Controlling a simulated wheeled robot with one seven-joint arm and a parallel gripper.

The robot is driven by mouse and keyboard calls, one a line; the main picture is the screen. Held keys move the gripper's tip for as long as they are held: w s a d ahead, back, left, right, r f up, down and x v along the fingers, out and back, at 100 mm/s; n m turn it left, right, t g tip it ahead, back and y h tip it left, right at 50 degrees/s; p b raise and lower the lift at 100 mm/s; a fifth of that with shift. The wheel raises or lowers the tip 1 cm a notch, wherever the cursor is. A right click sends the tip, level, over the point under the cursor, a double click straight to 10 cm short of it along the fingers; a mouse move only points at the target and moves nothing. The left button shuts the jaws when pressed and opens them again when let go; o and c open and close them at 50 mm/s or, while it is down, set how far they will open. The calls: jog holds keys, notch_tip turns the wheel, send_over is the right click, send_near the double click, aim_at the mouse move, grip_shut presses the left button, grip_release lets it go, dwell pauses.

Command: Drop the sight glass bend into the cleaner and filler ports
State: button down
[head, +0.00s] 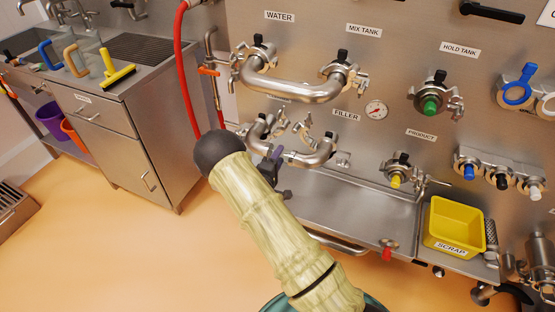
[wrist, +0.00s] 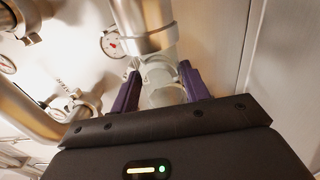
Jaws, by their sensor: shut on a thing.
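The sight glass bend (head: 318,153) is a steel U-shaped pipe at the lower row of the panel, left of and below the FILLER label (head: 346,115). Its ends reach towards the cleaner and filler ports; I cannot tell if they are seated. My gripper (head: 277,155), with purple fingers, is at the bend's lower middle, partly hidden by my arm. In the wrist view my gripper (wrist: 160,85) is shut on the bend's clear glass section, with the bend's steel tube (wrist: 145,22) above it. Loose clamps (head: 305,135) hang behind the bend.
Another steel bend (head: 295,90) joins the WATER and MIX TANK ports just above. A gauge (head: 376,110) is to the right. A sink (head: 350,205) lies below, with a yellow scrap bin (head: 455,225) at right. A red hose (head: 185,80) hangs at left.

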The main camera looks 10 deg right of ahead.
jog(key=shift+f+b, duration=0.85)
jog(key=shift+f, duration=0.75)
jog(key=c, duration=0.6)
grip_release()
jog(key=shift+c, duration=0.2)
jog(key=v, duration=1.7)
jog(key=shift+a, duration=0.15)
jog(key=shift+s, duration=0.1)
